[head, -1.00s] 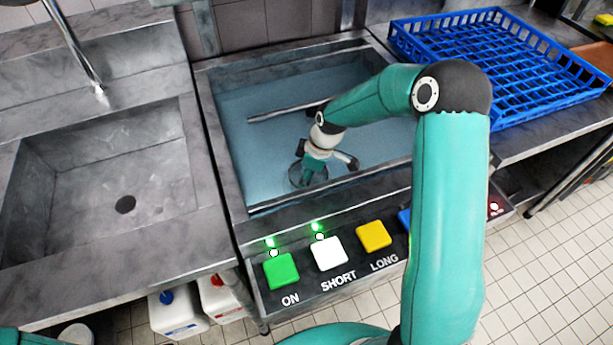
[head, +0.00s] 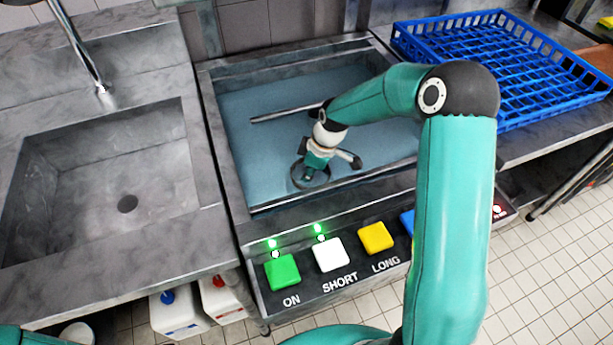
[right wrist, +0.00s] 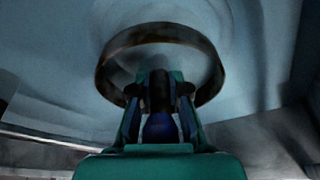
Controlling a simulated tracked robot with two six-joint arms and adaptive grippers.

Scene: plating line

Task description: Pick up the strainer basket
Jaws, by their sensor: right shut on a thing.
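The strainer basket is a small round thing with a dark rim (head: 294,181), low in the blue bath (head: 262,160) near its front side. Its ring (right wrist: 150,36) shows large in the right wrist view. My right gripper (head: 311,170) reaches down inside the rim and is shut on the basket's middle. In the right wrist view the fingertips (right wrist: 160,88) close on a dark part inside the ring. How deep the basket sits in the liquid is hard to tell. My left gripper is not in view.
A dark bar (head: 285,114) crosses the bath behind the gripper. A panel with green (head: 282,272), white (head: 329,255) and yellow (head: 376,238) buttons runs along the front. A blue rack (head: 490,60) stands at the right, an empty sink (head: 150,165) at the left. Canisters (head: 177,312) stand below.

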